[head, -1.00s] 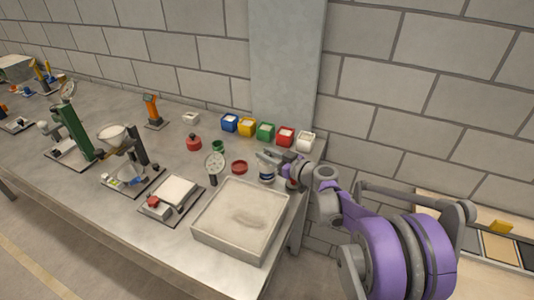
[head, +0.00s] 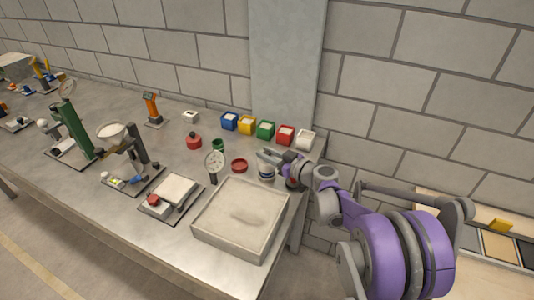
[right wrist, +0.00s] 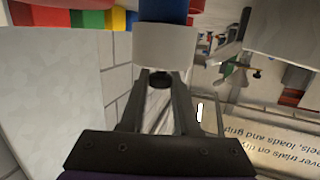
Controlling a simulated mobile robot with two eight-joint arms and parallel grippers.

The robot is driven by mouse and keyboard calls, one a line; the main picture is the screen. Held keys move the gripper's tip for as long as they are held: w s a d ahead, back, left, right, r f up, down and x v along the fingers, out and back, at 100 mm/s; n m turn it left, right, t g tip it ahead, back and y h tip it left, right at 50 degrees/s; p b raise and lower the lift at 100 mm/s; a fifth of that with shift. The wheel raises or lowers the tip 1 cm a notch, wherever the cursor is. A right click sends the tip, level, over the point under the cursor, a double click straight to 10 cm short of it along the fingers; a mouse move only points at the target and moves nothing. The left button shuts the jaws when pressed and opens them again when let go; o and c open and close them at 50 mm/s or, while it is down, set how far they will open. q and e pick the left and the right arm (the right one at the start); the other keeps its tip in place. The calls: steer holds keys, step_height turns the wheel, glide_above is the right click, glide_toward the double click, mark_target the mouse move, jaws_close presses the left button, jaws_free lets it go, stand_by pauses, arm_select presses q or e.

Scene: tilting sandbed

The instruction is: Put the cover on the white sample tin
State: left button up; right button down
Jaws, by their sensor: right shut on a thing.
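The white sample tin (head: 267,173), with a blue band, stands behind the sandbed's far right corner in the head view. My right gripper (head: 266,156) is right at its top, reaching in from the right. In the right wrist view, which looks upside down, the white part with blue beyond it (right wrist: 164,46) lies just past the fingertips. A small dark knob (right wrist: 160,79) shows between the fingers of my right gripper (right wrist: 165,76), which is shut on what seems to be the cover. I cannot tell whether the cover is seated. My left gripper is out of view.
A sand tray (head: 200,222) stands in front of the tin. A red dish (head: 239,166), a dial gauge (head: 214,161) and a green cup (head: 218,145) are to its left. Coloured bins (head: 265,130) line the back, close behind the gripper.

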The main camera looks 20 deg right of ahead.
steer(key=shift+f, duration=0.2)
steer(key=c, duration=0.6)
jaws_free()
steer(key=shift+o, duration=0.2)
steer(key=v, duration=1.1)
steer(key=shift+b, duration=0.35)
steer(key=shift+f, duration=0.1)
